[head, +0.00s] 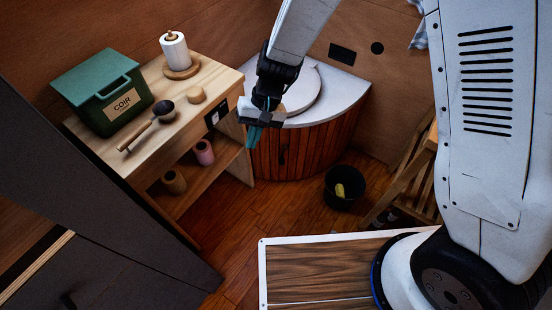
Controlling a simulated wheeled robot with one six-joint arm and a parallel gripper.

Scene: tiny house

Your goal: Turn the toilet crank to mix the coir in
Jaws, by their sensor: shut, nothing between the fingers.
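The toilet (318,145) stands in the back corner, with a curved wooden slat front and a pale top. Its round white lid (303,88) is down. A small dark fitting (282,157) shows on the slat front; I cannot tell whether it is the crank. My gripper (252,136) points down in front of the toilet's left side, its teal fingers together and empty. It hides part of the toilet's left side. The green bin labelled COIR (107,93) sits on the wooden shelf with its lid down. A scoop (146,125) lies beside it.
The wooden shelf (205,110) stands left of the toilet, bearing a paper roll (176,52). A black bucket (343,187) stands on the floor right of the toilet front. A wooden stool or ladder (405,180) is farther right. Floor between is clear.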

